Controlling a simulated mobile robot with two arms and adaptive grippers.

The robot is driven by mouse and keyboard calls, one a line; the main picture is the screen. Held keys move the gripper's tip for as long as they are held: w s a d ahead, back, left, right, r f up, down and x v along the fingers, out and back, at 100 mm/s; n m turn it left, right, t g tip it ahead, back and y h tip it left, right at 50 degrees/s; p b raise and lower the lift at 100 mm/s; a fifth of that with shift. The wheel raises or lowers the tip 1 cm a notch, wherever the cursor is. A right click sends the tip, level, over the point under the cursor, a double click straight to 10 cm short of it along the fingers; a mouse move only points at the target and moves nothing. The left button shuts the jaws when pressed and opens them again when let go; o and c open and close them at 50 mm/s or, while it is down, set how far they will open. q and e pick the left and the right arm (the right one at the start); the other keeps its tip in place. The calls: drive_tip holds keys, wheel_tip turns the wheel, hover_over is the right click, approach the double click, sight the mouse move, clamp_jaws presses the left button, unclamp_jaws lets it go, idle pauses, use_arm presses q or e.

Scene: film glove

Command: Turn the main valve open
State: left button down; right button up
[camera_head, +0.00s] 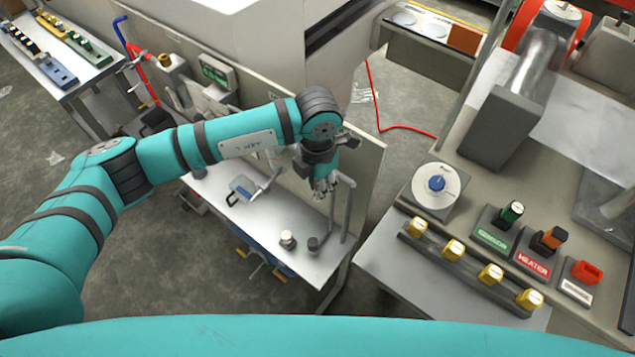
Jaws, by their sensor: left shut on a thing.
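My left arm reaches in from the left across the picture. My left gripper (325,186) points down beside a grey upright pipe (348,208) at the right end of a metal bench. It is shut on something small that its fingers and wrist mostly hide. I cannot tell whether that thing is the main valve, nor how far it is turned. No label for a main valve is readable. My right gripper is out of view.
The metal bench (262,228) holds a blue-and-white tool (243,190) and small cylinders (288,239). The right console has a blue-knobbed dial (437,184), several yellow knobs and a red-labelled HEATER switch (533,262). Red and blue pipes (137,62) stand at upper left.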

use_arm(q)
drive_tip(key=shift+w+f+h+b, duration=0.1)
drive_tip(key=shift+f+h+b, duration=0.15)
drive_tip(key=shift+b, duration=0.55)
drive_tip(key=shift+w+a+g+h+b, duration=0.1)
drive_tip(key=shift+a+g+h+b, duration=0.1)
drive_tip(key=shift+g+h+b, duration=0.95)
drive_tip(key=shift+w+a+g+h+b, duration=0.2)
drive_tip(key=shift+h+b, duration=0.35)
drive_tip(key=shift+b, duration=1.15)
drive_tip(key=shift+w+a+g+h+b, duration=0.15)
drive_tip(key=shift+g+h+b, duration=0.65)
drive_tip(key=shift+b, duration=0.65)
drive_tip(key=shift+s, duration=0.1)
drive_tip(key=shift+r, duration=0.1)
drive_tip(key=c, duration=1.3)
unclamp_jaws()
drive_tip(key=shift+s, duration=0.1)
